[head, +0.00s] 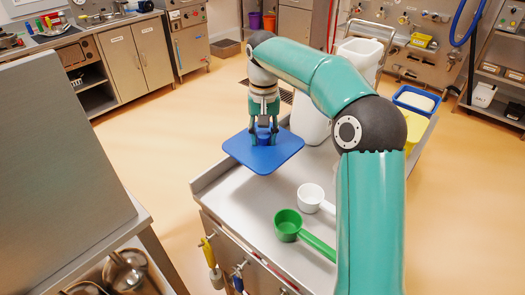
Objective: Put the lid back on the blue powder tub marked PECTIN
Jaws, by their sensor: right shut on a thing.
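A blue square lid (277,157) with rounded corners and a raised knob is in my right gripper (263,136). The gripper points down and its fingers are shut on the knob. The lid is over the left part of the grey worktop; I cannot tell how far above it. An open blue tub (432,110) with white contents is at the far right end of the worktop, well apart from the lid and behind my right arm. Its PECTIN mark is not readable. My left gripper is not in view.
A white scoop (311,197) and a green scoop (288,226) lie on the worktop (245,207) near my right arm. A white container (309,122) stands behind the lid. A yellow tub (414,128) is partly hidden by my arm, in front of the blue tub.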

